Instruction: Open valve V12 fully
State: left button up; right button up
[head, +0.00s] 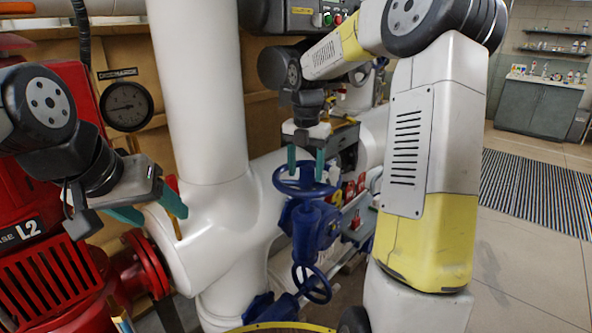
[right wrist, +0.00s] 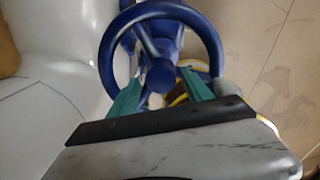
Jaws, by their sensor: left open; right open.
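A blue valve with a round blue handwheel (head: 304,181) stands in front of the white pipe in the head view. A second, smaller blue handwheel (head: 312,284) sits lower. I can read no V12 label. My right gripper (head: 306,163) is open, pointing down at the upper handwheel with its teal fingers apart. In the right wrist view, the handwheel (right wrist: 108,58) fills the top middle, and the fingers of my right gripper (right wrist: 160,90) overlap its near part; I cannot tell whether they touch. My left gripper (head: 156,207) is open and empty, left of the valve.
Thick white pipes (head: 205,90) stand behind and left of the valve. A red machine (head: 50,270) marked L2 is at the left, below a round gauge (head: 126,106). A control box (head: 315,17) hangs at the top. Open floor (head: 530,240) lies at the right.

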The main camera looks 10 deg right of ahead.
jog(key=shift+d+f, duration=0.45)
jog(key=shift+f, duration=0.25)
jog(key=r, duration=0.5)
jog(key=shift+w+r, duration=0.25)
jog(key=shift+w, duration=0.05)
jog(key=shift+a+r, duration=0.1)
jog(key=shift+r, duration=0.55)
jog(key=shift+r, duration=0.1)
jog(key=s+a+r+m+t, duration=0.1)
jog(key=s+r+m, duration=0.4)
jog(key=r, duration=0.2)
jog(key=s+f+m+t+y, duration=0.1)
jog(key=s+f+m+t, duration=0.1)
jog(key=s+m, duration=0.7)
jog(key=s+a+f+m+t+y, duration=0.1)
jog(key=s+f+m+t, duration=0.2)
jog(key=s+m, duration=0.7)
jog(key=m, duration=0.4)
jog(key=shift+s+a+f+m, duration=0.15)
jog(key=shift+s+m, duration=0.05)
jog(key=shift+m, duration=0.2)
